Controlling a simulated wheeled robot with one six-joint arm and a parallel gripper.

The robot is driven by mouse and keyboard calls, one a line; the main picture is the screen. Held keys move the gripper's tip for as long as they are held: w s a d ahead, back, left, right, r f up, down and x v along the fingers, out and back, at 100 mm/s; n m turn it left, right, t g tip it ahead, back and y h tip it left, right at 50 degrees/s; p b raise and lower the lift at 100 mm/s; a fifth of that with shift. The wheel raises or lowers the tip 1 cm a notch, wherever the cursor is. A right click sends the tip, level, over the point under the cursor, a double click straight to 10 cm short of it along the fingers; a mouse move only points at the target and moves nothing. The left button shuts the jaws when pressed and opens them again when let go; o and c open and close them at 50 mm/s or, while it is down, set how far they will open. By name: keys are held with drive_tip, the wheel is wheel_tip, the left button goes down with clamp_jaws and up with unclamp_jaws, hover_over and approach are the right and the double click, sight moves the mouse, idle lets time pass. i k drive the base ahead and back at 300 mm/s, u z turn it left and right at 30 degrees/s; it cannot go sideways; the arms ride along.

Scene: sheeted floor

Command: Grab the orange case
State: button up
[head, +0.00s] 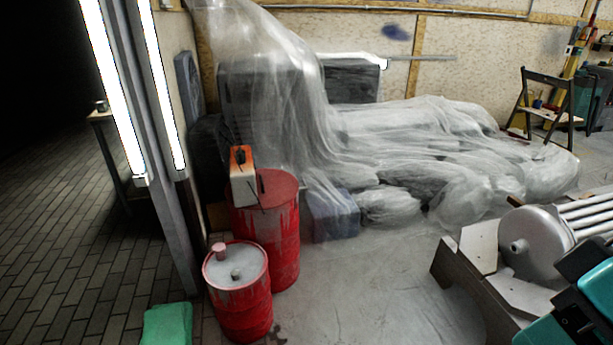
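The orange case (242,176) shows left of the middle in the head view. It is a small upright box with an orange top and a pale front, and a dark part shows at its top. It is at the top of the taller red barrel (281,240), over that barrel's left side. A thin dark line, perhaps a cable or strap, shows near its base. I cannot see my gripper in this view, so its place relative to the case does not show.
A shorter red barrel (243,308) with a pale lid stands in front. Plastic sheeting (420,150) covers bulky things behind. Bright light tubes (113,85) on a post stand left. A grey machine (530,243) is at right. Sheeted floor (365,290) between is clear.

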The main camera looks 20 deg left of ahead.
sight(243, 195)
drive_tip(key=z, duration=0.25)
drive_tip(key=i, duration=1.05)
drive_tip(key=u, duration=0.4)
drive_tip(key=i, duration=1.5)
drive_tip(key=u, duration=1.6)
drive_tip(key=i, duration=0.9)
drive_tip(key=u, duration=0.75)
